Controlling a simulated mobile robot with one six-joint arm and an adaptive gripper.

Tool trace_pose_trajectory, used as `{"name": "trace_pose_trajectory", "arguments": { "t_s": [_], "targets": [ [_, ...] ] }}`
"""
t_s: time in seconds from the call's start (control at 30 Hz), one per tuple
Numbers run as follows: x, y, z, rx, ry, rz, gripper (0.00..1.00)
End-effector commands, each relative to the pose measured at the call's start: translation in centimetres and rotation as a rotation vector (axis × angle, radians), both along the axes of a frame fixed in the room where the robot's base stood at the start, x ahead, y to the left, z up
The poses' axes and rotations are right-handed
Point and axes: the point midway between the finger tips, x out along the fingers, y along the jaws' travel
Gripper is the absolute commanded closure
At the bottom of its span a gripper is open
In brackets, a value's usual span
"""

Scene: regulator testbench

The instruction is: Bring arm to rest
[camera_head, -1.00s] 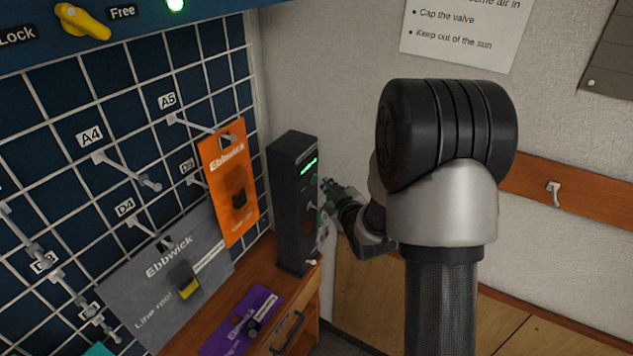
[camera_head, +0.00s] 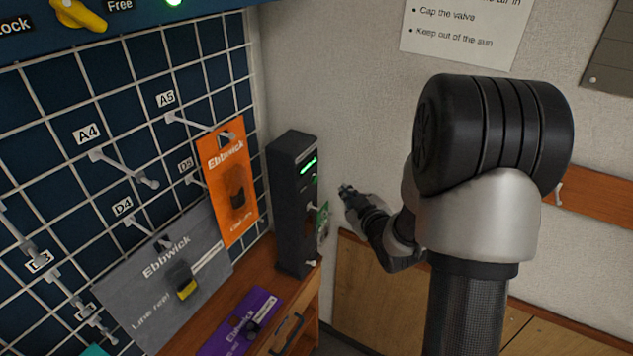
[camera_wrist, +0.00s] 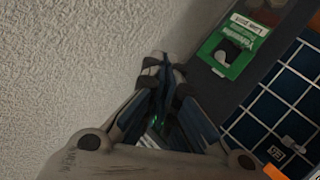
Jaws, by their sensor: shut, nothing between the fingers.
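My gripper (camera_head: 347,190) is shut and empty in the head view, to the right of the dark upright box and apart from it. My arm rises at the right of that view. In the wrist view my gripper (camera_wrist: 160,75) shows with its fingers together, in front of the pale wall. A green card (camera_wrist: 236,47) hangs on the side of the dark box, right of the fingers in the wrist view. The same green card (camera_head: 322,222) shows edge-on in the head view.
The dark box (camera_head: 292,205) with a green light stands on a wooden shelf (camera_head: 312,290). A grid panel (camera_head: 60,100) with hooks holds an orange pack (camera_head: 228,180) and a grey pack (camera_head: 150,265). A purple pack (camera_head: 240,322) lies below. Bare wall is behind my gripper.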

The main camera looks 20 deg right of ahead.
Motion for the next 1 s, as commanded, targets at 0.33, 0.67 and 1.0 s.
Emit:
{"name": "trace_pose_trajectory", "arguments": {
  "t_s": [0.33,0.67,1.0],
  "targets": [
    [0.0,0.0,0.0,0.0,0.0,0.001,1.0],
    [-1.0,1.6,2.8,0.008,0.097,-0.036,1.0],
    [-11.7,8.3,8.6,0.165,0.418,-0.19,1.0]
  ]
}}
